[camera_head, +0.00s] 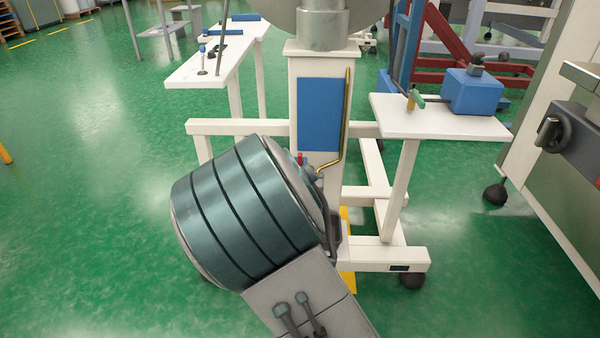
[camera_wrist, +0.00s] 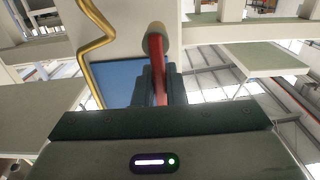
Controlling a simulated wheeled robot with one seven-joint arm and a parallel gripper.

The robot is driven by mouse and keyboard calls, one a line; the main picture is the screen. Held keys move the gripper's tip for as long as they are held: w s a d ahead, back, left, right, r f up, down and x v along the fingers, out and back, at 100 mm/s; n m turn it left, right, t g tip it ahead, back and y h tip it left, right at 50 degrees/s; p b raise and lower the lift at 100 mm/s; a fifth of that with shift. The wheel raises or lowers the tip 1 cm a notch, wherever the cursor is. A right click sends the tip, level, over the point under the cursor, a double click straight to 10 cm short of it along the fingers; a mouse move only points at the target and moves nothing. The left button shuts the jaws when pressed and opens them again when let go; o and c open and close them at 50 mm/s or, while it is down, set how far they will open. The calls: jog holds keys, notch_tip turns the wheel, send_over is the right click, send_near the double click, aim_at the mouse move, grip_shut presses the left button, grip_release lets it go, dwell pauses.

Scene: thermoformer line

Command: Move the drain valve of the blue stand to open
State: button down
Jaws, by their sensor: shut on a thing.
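The blue stand is a white post and frame with a blue panel (camera_head: 318,114); the panel also shows in the wrist view (camera_wrist: 125,76). A brass pipe (camera_head: 346,110) runs down beside the panel and bends left toward my gripper. The drain valve's red lever (camera_wrist: 158,72) has a pale, rounded end and stands between my fingers. A small red bit of the lever (camera_head: 299,157) shows just past my arm in the head view. My gripper (camera_wrist: 160,82) is shut on the lever. My wrist hides most of the valve body, so the valve's position cannot be told.
A white side shelf (camera_head: 385,104) at right bears a green-handled brass valve (camera_head: 415,99) and a blue block (camera_head: 472,92). A white table (camera_head: 190,75) stands behind at left. Low white frame beams on casters (camera_head: 412,280) lie around the post. Green floor at left is clear.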

dwell(0.3)
jog(key=n+p, duration=0.1)
jog(key=a+n+p, duration=0.1)
jog(key=n+p, duration=0.1)
jog(key=shift+a+f+n, duration=0.1)
jog(key=shift+f+n, duration=0.05)
jog(key=shift+n, duration=0.15)
jog(key=shift+a+f+n+p, duration=0.15)
jog(key=shift+a+n+p, duration=0.1)
jog(key=shift+n+p, duration=0.55)
jog(key=shift+a+f+n+p, duration=0.2)
jog(key=shift+n+p, duration=0.4)
jog(key=shift+n, duration=0.4)
jog(key=shift+a+r, duration=0.1)
